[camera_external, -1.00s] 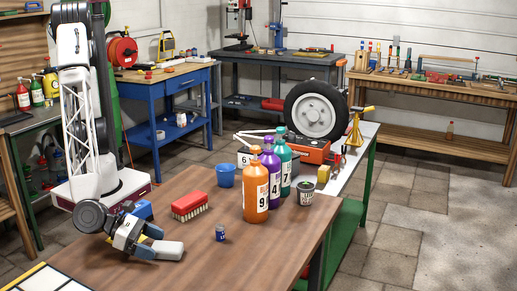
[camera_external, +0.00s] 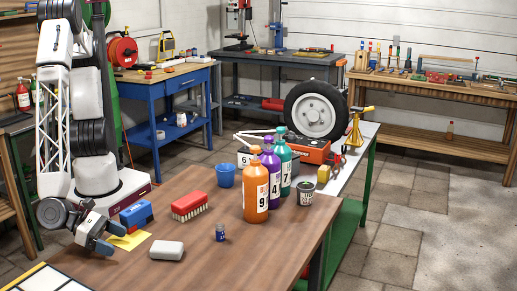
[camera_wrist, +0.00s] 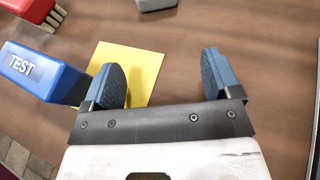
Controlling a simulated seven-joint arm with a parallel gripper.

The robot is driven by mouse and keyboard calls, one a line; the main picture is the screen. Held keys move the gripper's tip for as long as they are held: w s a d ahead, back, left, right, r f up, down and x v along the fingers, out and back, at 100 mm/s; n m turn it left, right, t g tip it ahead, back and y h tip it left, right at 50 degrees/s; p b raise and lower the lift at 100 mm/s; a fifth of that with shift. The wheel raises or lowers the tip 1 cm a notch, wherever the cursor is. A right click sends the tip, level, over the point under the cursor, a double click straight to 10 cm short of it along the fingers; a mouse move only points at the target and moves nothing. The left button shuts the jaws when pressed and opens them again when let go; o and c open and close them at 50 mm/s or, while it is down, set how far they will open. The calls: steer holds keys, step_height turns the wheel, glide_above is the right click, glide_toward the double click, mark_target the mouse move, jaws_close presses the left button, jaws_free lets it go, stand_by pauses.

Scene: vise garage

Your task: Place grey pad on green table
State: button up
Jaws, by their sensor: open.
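The grey pad (camera_external: 166,251), a small light grey block with rounded edges, lies on the brown wooden table, right of my gripper. A grey piece at the top edge of the wrist view (camera_wrist: 156,4) appears to be the pad, mostly cut off. My gripper (camera_external: 112,239) is open and empty, low over the brown table's left part; its two blue fingers stand apart in the wrist view (camera_wrist: 160,66). The green table, with green legs, a green lower shelf (camera_external: 345,228) and a pale top (camera_external: 362,134), stands behind the brown table to the right.
A yellow sheet (camera_external: 131,240) lies by my fingers, beside a blue TEST block (camera_external: 136,215). A red brush (camera_external: 190,205), small blue can (camera_external: 220,232), blue cup (camera_external: 225,175) and numbered bottles (camera_external: 257,190) share the brown table. A wheel (camera_external: 316,112) and red toolbox (camera_external: 313,148) crowd the green table.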

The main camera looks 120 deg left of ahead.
steer(key=shift+s+d, duration=0.15)
steer(key=shift+s, duration=0.15)
steer(key=shift+o, duration=0.5)
glide_toward(161, 245)
steer(key=shift+x, duration=1)
steer(key=shift+w, duration=0.1)
steer(key=shift+x, duration=1.2)
